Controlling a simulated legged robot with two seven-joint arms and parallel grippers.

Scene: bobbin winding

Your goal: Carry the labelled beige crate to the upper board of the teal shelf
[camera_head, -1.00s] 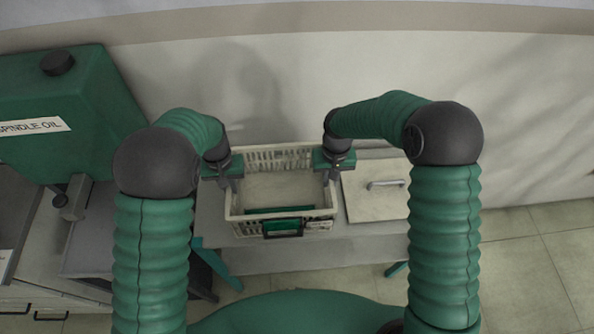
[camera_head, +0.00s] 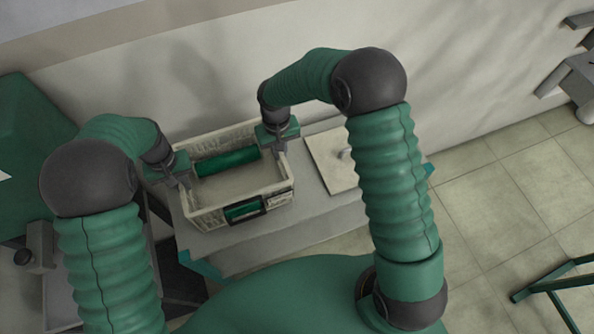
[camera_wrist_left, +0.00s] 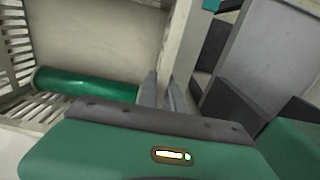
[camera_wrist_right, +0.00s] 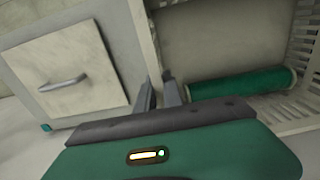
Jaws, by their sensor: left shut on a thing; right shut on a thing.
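The beige crate (camera_head: 238,187) is between my two grippers in the head view, over the grey table. A dark-framed green label (camera_head: 243,210) is on its near wall. A green cylinder (camera_head: 227,161) lies inside along the far wall; it also shows in the left wrist view (camera_wrist_left: 85,86) and the right wrist view (camera_wrist_right: 240,82). My left gripper (camera_head: 181,182) is shut on the crate's left wall, and my right gripper (camera_head: 279,146) is shut on its right wall. I cannot tell whether the crate's base touches the table. Only part of a teal frame shows, at the lower right.
The grey table (camera_head: 305,208) has a pale lidded panel with a handle (camera_head: 325,160) right of the crate. A green tank (camera_head: 22,130) stands at the left. A teal frame (camera_head: 555,290) stands on the tiled floor at lower right. Open floor (camera_head: 500,220) lies between.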

